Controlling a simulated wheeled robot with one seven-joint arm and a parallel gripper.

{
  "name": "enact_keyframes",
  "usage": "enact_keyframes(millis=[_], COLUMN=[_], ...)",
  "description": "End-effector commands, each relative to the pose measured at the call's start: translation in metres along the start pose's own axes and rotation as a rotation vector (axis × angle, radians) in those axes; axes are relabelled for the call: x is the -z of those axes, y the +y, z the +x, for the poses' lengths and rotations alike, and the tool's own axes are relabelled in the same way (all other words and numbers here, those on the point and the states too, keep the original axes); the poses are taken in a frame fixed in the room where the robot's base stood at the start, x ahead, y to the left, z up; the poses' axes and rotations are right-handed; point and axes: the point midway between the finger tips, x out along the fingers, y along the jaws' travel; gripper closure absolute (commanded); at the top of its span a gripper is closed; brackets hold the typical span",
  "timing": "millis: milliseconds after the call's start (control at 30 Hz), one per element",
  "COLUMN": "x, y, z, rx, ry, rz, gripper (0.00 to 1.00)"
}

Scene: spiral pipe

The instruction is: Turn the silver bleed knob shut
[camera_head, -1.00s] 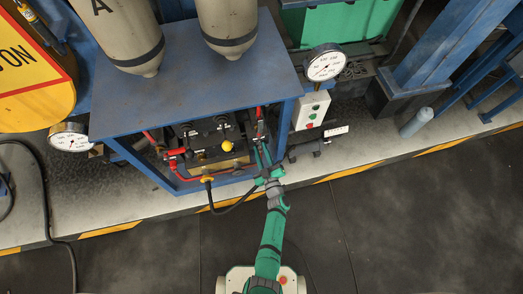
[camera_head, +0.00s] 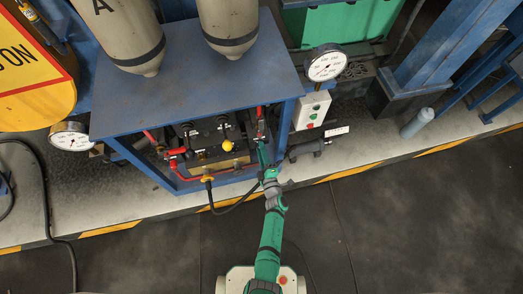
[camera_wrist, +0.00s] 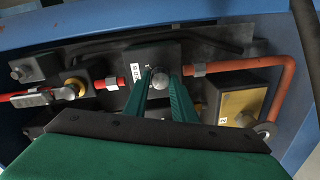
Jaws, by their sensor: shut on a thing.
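The silver bleed knob (camera_wrist: 160,79) is a small round ball in front of a dark block in the wrist view. My gripper's two green fingers (camera_wrist: 161,76) reach up to it, one on each side, and are shut on it. In the head view my gripper (camera_head: 263,148) reaches under the right front part of the blue table. The knob cannot be made out there. The knob's turn angle cannot be told.
Orange-red pipe (camera_wrist: 286,88) runs along both sides of the knob. In the head view, a yellow ball (camera_head: 227,145), blue table (camera_head: 200,85) and white button box (camera_head: 312,109) stand close by.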

Motion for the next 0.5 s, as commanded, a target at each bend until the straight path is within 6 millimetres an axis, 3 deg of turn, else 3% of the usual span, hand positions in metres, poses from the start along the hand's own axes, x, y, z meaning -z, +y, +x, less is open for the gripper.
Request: enact_keyframes(millis=[500], x=[-0.0022], y=[-0.0006], z=[-0.001], rx=[0.001], ry=[-0.009], rz=[-0.082], gripper=[0.98])
